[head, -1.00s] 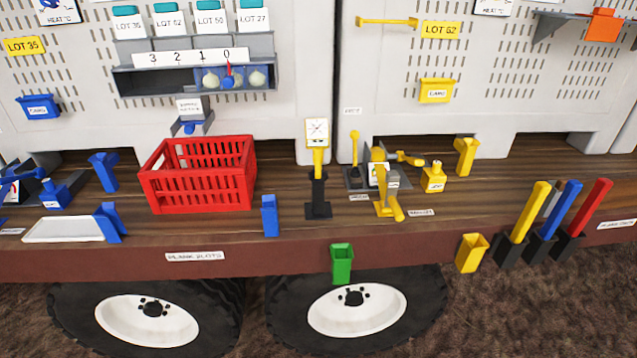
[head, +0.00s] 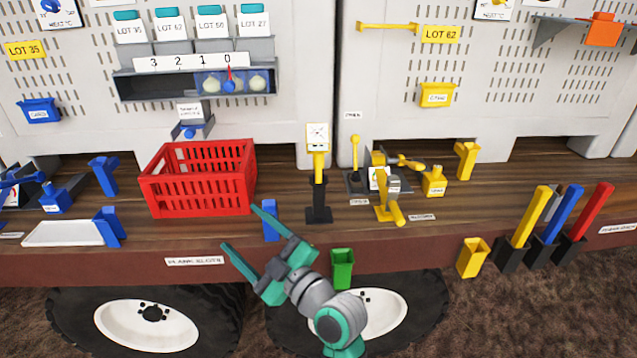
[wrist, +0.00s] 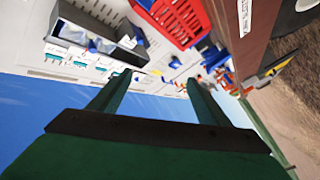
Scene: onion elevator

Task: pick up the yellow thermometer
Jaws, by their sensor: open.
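A yellow upright tool (head: 319,165) with a white dial plate on top stands in a black holder on the wooden deck, right of the red crate; it looks like the thermometer, but I cannot read a label. Another yellow tool (head: 387,205) with a grey part is to its right, near a small tray. My gripper (head: 241,227) is open and empty in front of the deck, left of and lower than the dial tool. In the wrist view its two fingers (wrist: 160,77) are apart with nothing between them; the dial tool is not clear there.
A red crate (head: 200,192) sits on the deck behind my gripper; it also shows in the wrist view (wrist: 172,18). A blue holder (head: 270,222) stands close by my fingers. A green cup (head: 342,268) hangs on the front edge. Yellow, blue and red-handled tools stand at the right.

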